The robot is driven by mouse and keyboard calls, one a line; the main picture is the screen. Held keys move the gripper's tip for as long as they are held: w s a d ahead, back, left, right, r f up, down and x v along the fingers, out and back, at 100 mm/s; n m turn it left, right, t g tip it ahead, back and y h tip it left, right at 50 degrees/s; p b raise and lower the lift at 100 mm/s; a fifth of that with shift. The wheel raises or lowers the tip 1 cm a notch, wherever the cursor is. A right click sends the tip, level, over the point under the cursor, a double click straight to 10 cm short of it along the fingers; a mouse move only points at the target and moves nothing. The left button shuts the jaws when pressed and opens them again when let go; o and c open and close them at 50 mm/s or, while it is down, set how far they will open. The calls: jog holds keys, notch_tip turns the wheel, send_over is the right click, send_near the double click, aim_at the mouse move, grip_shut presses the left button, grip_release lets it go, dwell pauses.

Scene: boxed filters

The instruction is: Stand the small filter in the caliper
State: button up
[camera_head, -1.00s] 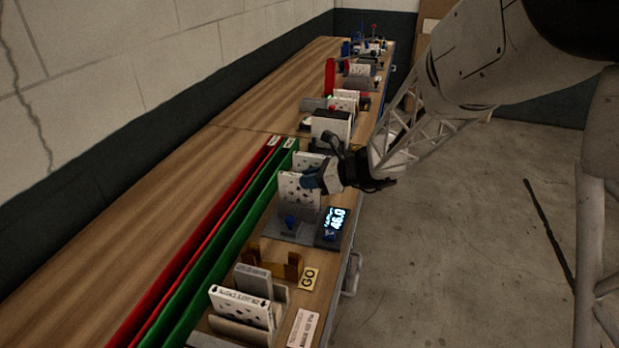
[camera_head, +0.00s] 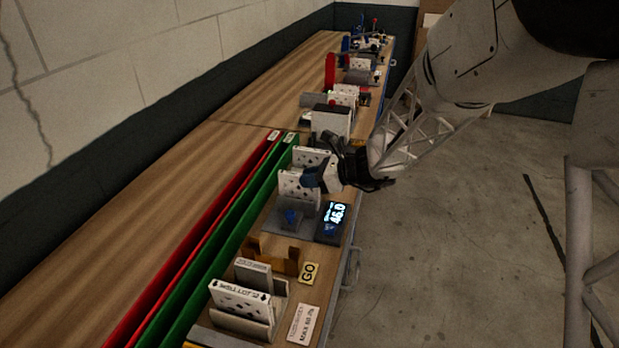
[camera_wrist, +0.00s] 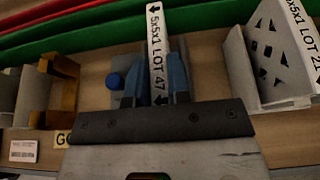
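The small filter is a thin white panel (camera_head: 296,188) with dark marks, held upright over the grey caliper (camera_head: 270,221). Its top edge (camera_wrist: 157,40), labelled "5x5x1 LOT 47", shows in the wrist view. My gripper (camera_head: 314,179) is shut on the filter; its blue fingers (camera_wrist: 157,78) press both sides in the wrist view. The caliper has a blue knob (camera_head: 291,216) and a dark display (camera_head: 334,220) reading 46.0. The knob also shows left of the fingers in the wrist view (camera_wrist: 115,81). I cannot tell whether the filter's lower edge touches the caliper.
A brown holder (camera_head: 273,256) and a "GO" tag (camera_head: 309,272) lie nearer. A grey rack holds another filter (camera_head: 238,297). A filter labelled "5x5x1 LOT 21" (camera_wrist: 290,50) stands close on the right in the wrist view. Red (camera_head: 205,236) and green (camera_head: 222,240) channels run along the left.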

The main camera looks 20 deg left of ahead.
jog(key=o, duration=0.5)
jog(key=shift+d, duration=0.15)
jog(key=shift+v, duration=3.75)
jog(key=shift+r, duration=0.1)
jog(key=s+d+r+n+t+h, duration=0.1)
jog(key=s+d+r+n+h, duration=0.2)
jog(key=s+d+n, duration=0.3)
jog(key=s+d+r+n+h, duration=0.3)
jog(key=s+d+n+h, duration=0.3)
jog(key=s+d, duration=0.9)
jog(key=s+d+r+n+t+h, duration=0.1)
jog(key=s+d+r+n+h, duration=0.2)
jog(key=s+d, duration=0.7)
jog(key=shift+s+d+r+n+t+h, duration=0.15)
jog(key=shift+s+n+h, duration=0.25)
jog(key=shift+n, duration=0.3)
jog(key=shift+s+n+t+h, duration=0.15)
jog(key=shift+s+n+h, duration=0.15)
jog(key=shift+n+h, duration=0.3)
